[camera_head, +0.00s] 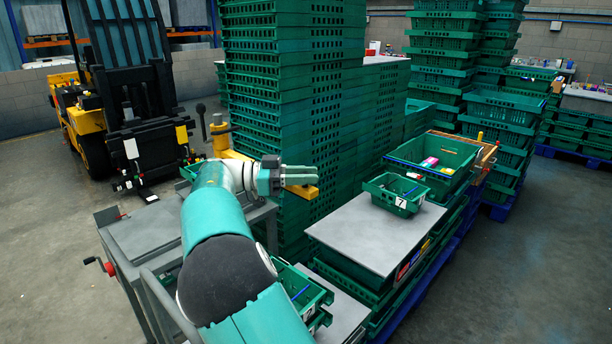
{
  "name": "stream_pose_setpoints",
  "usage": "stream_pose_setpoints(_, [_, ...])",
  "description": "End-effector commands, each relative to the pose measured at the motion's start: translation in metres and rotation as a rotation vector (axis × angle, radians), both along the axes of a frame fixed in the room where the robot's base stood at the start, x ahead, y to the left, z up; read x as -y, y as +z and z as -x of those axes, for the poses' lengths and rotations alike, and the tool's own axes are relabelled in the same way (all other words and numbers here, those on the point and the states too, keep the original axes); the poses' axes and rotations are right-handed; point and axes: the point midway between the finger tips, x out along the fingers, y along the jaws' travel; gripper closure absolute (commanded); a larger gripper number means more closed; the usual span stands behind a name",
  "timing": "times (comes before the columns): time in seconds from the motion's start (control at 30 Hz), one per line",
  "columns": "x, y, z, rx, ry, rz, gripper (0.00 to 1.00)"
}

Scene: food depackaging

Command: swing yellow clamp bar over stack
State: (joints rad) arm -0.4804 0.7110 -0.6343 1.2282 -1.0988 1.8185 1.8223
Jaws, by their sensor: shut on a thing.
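The yellow clamp bar (303,190) runs from a yellow upright post (219,132) on the left to my gripper, in front of the tall stack of green crates (296,85). My gripper (312,177) is at the bar's right end, its fingers pointing right and shut on the bar. My wrist hides part of the bar's middle. The bar's free end shows just below the fingers, in front of the stack's lower crates. I cannot tell whether the bar touches the stack.
A grey cart (150,232) with a red-knobbed crank stands at left. A grey board (350,232) at right carries a small green crate (397,194). A yellow-black forklift (125,85) stands behind left. More crate stacks (445,45) rise at right. Floor is clear at lower right.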

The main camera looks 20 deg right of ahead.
Motion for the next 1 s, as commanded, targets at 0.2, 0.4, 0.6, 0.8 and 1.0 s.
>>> stream_pose_setpoints(0.2, [-0.0054,0.0002,0.0002,-0.001,-0.002,-0.001,1.00])
stream_pose_setpoints(0.4, [-0.0067,-0.0003,0.0002,-0.001,-0.002,-0.003,1.00])
stream_pose_setpoints(0.6, [-0.0077,-0.0006,0.0004,-0.002,-0.001,-0.004,0.60])
stream_pose_setpoints(0.8, [-0.0051,-0.0004,0.0007,-0.001,-0.004,-0.003,0.53])
stream_pose_setpoints(1.0, [-0.0088,-0.0006,-0.0009,-0.002,-0.005,-0.001,0.53])
